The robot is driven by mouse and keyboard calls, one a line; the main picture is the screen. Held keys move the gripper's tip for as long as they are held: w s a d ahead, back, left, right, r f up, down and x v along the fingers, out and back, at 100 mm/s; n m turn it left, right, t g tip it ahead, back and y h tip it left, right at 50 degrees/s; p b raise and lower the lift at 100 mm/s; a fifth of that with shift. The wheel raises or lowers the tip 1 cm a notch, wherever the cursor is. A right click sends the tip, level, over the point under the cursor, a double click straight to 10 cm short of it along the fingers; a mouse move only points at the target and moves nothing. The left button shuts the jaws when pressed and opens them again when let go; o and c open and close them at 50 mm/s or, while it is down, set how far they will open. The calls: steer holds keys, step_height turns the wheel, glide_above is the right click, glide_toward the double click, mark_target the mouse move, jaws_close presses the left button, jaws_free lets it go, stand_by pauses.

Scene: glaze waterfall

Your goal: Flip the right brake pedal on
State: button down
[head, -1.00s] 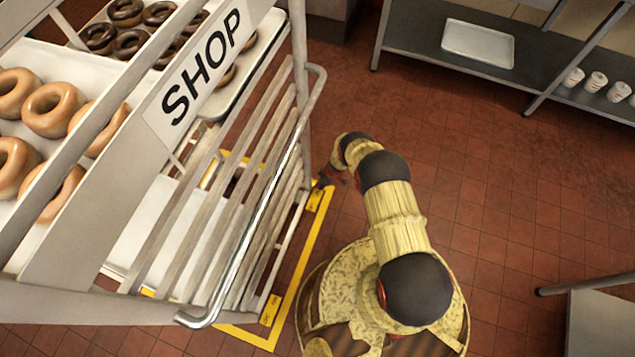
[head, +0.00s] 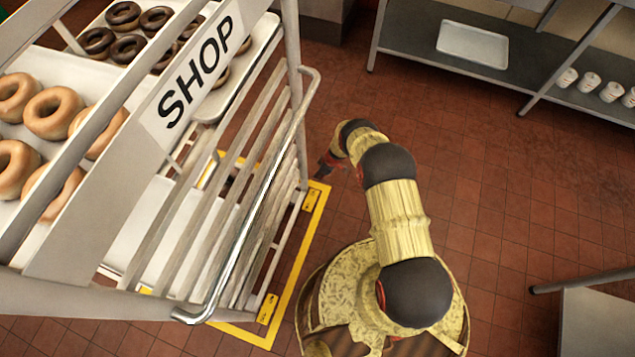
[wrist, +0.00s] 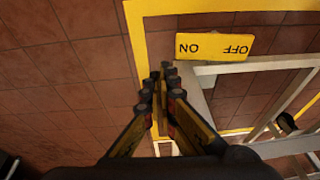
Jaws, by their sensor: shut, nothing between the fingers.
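A yellow brake pedal (wrist: 213,47) marked ON and OFF shows in the wrist view, lettering upside down, beside the rack's grey frame. My gripper (wrist: 163,80) is shut and empty, just below and left of the pedal's ON end, visibly apart from it in the picture. In the head view, one yellow pedal (head: 312,200) sits at the rack's far lower corner and another yellow pedal (head: 268,308) at the near corner. My gripper (head: 324,168) is close to the far one, slightly above it in the picture. I cannot tell which way either pedal is tilted.
The tall SHOP rack (head: 75,230) with doughnut trays stands at left, its chrome handle (head: 250,220) projecting toward my arm. A yellow floor outline (head: 302,270) rings its base. Red tile floor (head: 480,190) is open to the right. A shelf unit (head: 400,45) stands at the back.

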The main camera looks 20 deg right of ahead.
steer(key=d+p+v, duration=0.1)
steer(key=v, duration=0.5)
steer(key=shift+w, duration=0.5)
steer(key=shift+f, duration=0.1)
